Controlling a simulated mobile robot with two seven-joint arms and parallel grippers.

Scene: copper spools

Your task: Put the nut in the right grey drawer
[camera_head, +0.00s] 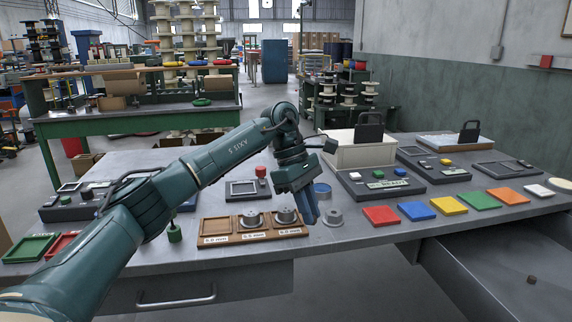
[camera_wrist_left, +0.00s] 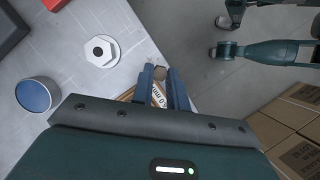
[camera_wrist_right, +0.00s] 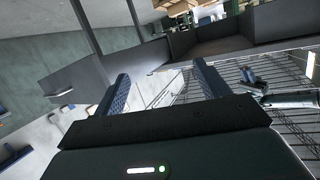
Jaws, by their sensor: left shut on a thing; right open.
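My left gripper (camera_head: 309,208) is over the table, beside the wooden tray, fingers pointing down. The right grey drawer (camera_head: 470,278) stands open at the lower right of the table. A small dark brown piece (camera_head: 531,280) lies in it; I cannot tell what it is. My right gripper (camera_wrist_right: 162,88) is open and empty in the right wrist view and does not show in the head view.
A wooden tray (camera_head: 228,239) with grey metal parts and a grey hexagonal-based part (camera_head: 332,218) are close to my left gripper. Coloured squares (camera_head: 381,216) line the table's right front. The left drawer (camera_head: 190,288) is closed.

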